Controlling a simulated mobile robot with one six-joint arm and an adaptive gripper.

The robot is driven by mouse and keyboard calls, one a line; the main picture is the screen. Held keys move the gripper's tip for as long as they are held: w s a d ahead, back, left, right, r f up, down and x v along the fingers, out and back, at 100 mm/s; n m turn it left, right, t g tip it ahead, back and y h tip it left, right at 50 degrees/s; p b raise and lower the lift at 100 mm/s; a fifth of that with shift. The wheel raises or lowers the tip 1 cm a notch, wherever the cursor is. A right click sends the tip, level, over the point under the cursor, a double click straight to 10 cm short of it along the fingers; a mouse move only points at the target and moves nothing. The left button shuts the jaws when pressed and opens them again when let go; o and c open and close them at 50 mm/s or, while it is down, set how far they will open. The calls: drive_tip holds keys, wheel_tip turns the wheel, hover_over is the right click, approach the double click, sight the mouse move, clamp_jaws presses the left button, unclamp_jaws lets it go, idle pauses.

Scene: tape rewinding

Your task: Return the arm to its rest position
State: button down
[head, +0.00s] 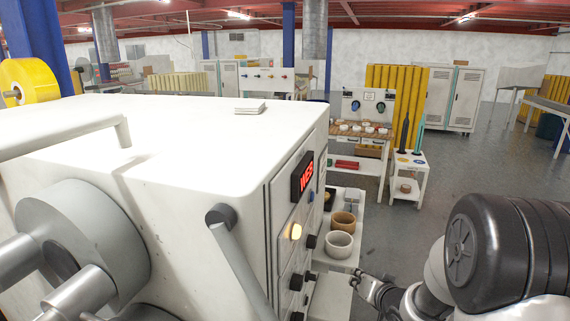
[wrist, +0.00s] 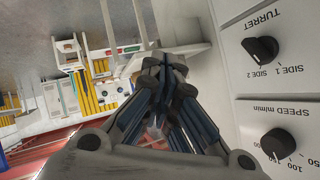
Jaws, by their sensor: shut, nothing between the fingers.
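My gripper (head: 358,280) is low in the head view, to the right of the white machine's front panel (head: 293,250). Part of my dark and white arm fills the lower right. In the wrist view the fingers of my gripper (wrist: 165,62) are together, with nothing between them. The panel stands close on the right there, with a turret knob (wrist: 262,48) and a speed knob (wrist: 277,144). The gripper is apart from both knobs.
The large white machine (head: 170,150) fills the left, with a red display (head: 307,175) and a grey bar (head: 238,260) sticking out. Cups (head: 340,243) stand on a shelf beside it. A small white cart (head: 408,180) stands farther back. Grey floor (head: 480,160) at right is open.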

drive_tip(key=s+d+r+g+h, duration=0.1)
drive_tip(key=s+r+g+h, duration=0.15)
drive_tip(key=s+r, duration=0.55)
drive_tip(key=s+a+r+n+g, duration=0.1)
drive_tip(key=s+a+r, duration=0.1)
drive_tip(key=s, duration=0.7)
drive_tip(key=s+a+r+n+g, duration=0.1)
drive_tip(key=s+a+g, duration=0.1)
drive_tip(key=s, duration=0.8)
drive_tip(key=s+a+r+n+g, duration=0.1)
drive_tip(key=s+a+r, duration=0.1)
drive_tip(key=s, duration=0.7)
drive_tip(key=shift+s+a+r+n+g, duration=0.25)
drive_tip(key=shift+a+r+n+g, duration=0.05)
drive_tip(key=shift+a+g, duration=0.1)
drive_tip(key=shift+y, duration=0.25)
